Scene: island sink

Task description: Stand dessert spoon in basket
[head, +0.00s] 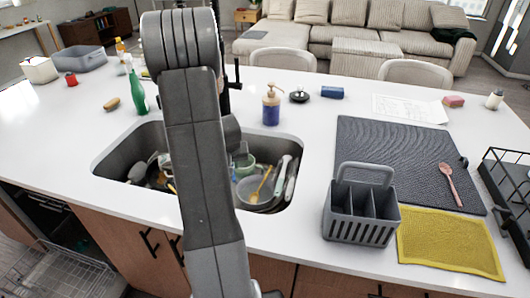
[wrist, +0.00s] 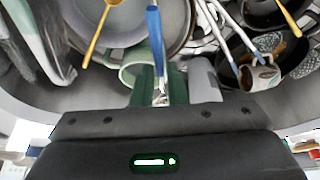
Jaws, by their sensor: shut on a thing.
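The grey basket (head: 357,230) stands upright on the counter right of the sink. It has a raised handle and open compartments that look empty. In the wrist view my gripper (wrist: 168,88) is over the sink, shut on a utensil with a blue handle (wrist: 154,35) and a shiny metal part near the jaws. Its end is partly hidden, so I cannot tell for sure that it is the dessert spoon. A pinkish spoon (head: 450,184) lies on the dark mat.
The sink (head: 112,162) holds pans, a green mug (wrist: 132,68), a patterned cup (wrist: 260,76) and several utensils. A dark drying mat (head: 390,140), a yellow cloth (head: 447,243) and a black rack (head: 508,185) lie around the basket. A soap bottle (head: 271,108) stands behind the sink.

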